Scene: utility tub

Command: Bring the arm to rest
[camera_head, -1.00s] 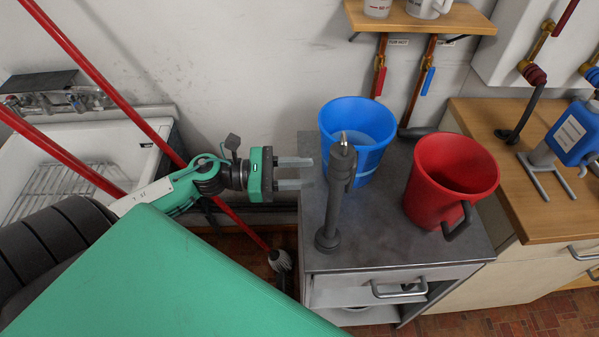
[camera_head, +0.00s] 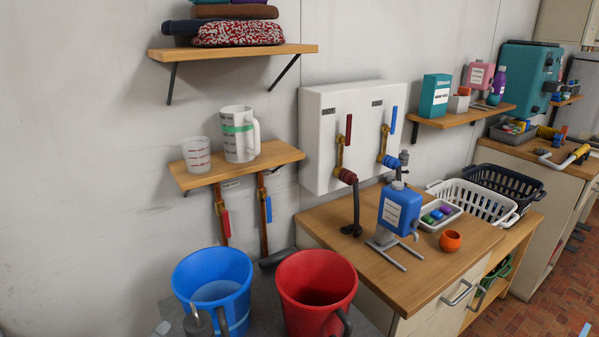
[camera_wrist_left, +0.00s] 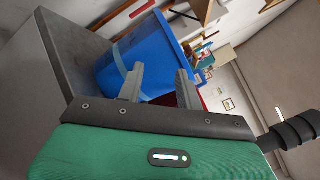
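My left gripper (camera_wrist_left: 160,86) fills the lower part of the left wrist view. Its two grey fingers stand apart with nothing between them. The blue bucket (camera_wrist_left: 150,52) is behind the fingers; I cannot tell the exact gap. My right gripper does not show recognisably in either view.
A wooden counter (camera_head: 430,270) holds a blue canister (camera_head: 399,208). Wall shelves are above.

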